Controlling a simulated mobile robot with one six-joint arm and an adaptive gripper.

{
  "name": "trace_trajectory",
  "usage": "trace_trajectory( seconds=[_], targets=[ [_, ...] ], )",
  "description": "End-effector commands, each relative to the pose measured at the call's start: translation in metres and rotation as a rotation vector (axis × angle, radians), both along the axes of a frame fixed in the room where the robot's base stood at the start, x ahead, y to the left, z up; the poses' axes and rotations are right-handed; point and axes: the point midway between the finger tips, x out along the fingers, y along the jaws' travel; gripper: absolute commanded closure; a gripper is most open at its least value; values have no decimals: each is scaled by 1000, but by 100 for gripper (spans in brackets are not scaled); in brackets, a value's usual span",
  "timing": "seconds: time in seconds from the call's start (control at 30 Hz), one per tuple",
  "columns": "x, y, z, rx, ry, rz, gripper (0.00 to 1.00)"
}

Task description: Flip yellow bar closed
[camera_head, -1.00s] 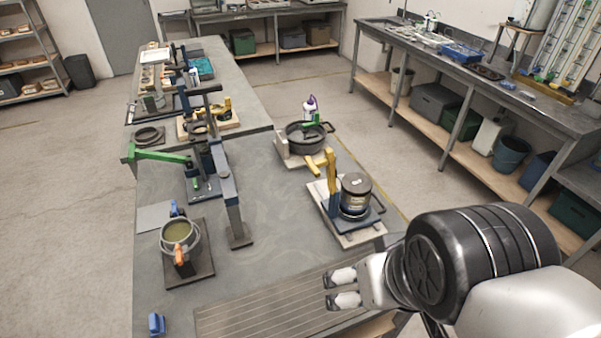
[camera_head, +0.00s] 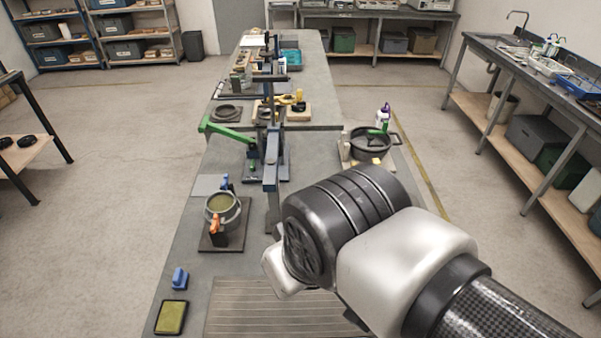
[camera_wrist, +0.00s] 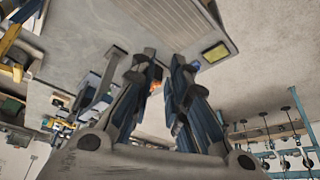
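The yellow bar (camera_wrist: 9,40) shows at the left edge of the wrist view, beside a blue part and partly cut off by the frame. In the head view my arm covers the place where the bar's fixture stands, so I cannot tell its angle now. My gripper (camera_wrist: 160,72) is open and empty in the wrist view, its two dark fingers apart and well away from the bar. In the head view the gripper is mostly hidden behind my wrist, above the front part of the table.
The grey table (camera_head: 185,255) also holds a green lever fixture (camera_head: 228,133), a round pot with an orange handle (camera_head: 221,208), a tall blue post (camera_head: 271,165) and a black pan (camera_head: 372,143). A grooved mat (camera_head: 270,305) lies at the front. Open floor lies left.

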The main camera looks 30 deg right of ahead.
Motion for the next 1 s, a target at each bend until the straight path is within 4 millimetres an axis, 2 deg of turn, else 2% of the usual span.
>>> trace_trajectory(
  seconds=[0.17,0.4,0.53,0.67,0.8,0.87,1.0],
  targets=[
    [0,0,0,0,0,0,100],
    [0,-1,-2,-5,12,-2,100],
    [-3,-13,-18,-59,109,-24,100],
    [-7,-44,-44,-207,302,-80,100],
    [-3,-90,-62,-469,504,-157,100],
    [4,-108,-66,-598,561,-183,100],
    [37,-143,-69,-926,620,-221,100]
  ],
)
